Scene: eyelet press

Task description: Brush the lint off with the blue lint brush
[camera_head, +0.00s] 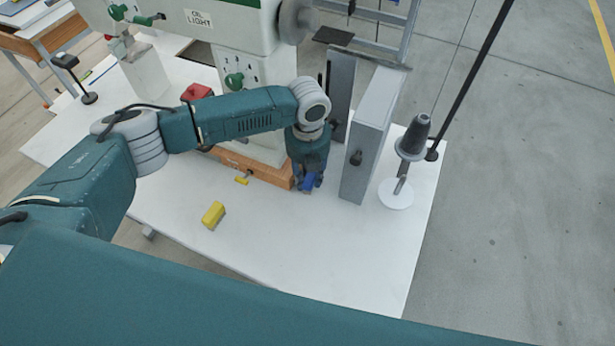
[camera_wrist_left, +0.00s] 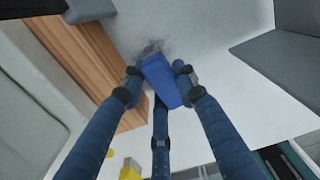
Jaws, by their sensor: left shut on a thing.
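The blue lint brush (camera_wrist_left: 160,80) is between the fingers of my left gripper (camera_wrist_left: 158,84), which is shut on it. In the head view my left gripper (camera_head: 307,178) points down just above or at the white table, with the blue brush (camera_head: 309,182) at its tips. A patch of dark grey lint (camera_wrist_left: 150,48) lies on the white surface just beyond the brush in the left wrist view. I cannot tell whether the brush touches the table. My right gripper is not in view.
A wooden base (camera_head: 260,170) of the green-and-white press stands close left of the gripper. A grey upright box (camera_head: 370,135) stands close right. A yellow block (camera_head: 213,214) lies on the white table (camera_head: 290,250), whose front is mostly clear. A spool stand (camera_head: 412,145) is at right.

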